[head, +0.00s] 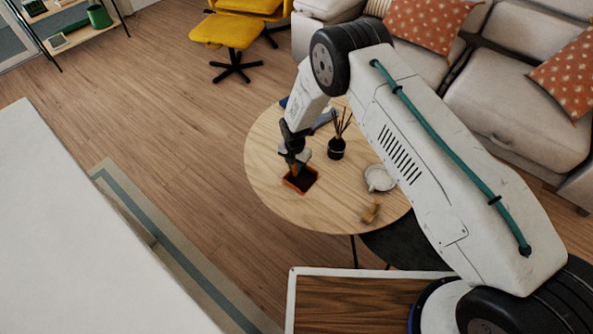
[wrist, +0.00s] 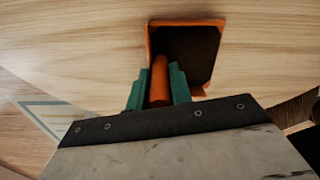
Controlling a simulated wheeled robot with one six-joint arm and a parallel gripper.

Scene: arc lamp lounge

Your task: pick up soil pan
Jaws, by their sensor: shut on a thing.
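The soil pan is a small orange pan with dark soil inside (head: 301,180) on the round wooden table (head: 265,150), near its left edge. In the wrist view the soil pan (wrist: 212,78) shows its orange rim and a thick orange handle pointing toward me. My gripper (head: 293,160) reaches down from above at the pan's far side. In the wrist view the green fingers of my gripper (wrist: 158,90) are shut on the handle, one on each side. I cannot tell whether the pan is touching the tabletop.
A dark reed diffuser (head: 337,148) stands right of the pan. A white dish (head: 379,178) and a small tan object (head: 370,212) lie farther right. Something blue (head: 324,119) lies behind my wrist. A yellow footstool (head: 228,31) and sofa (head: 510,100) stand beyond.

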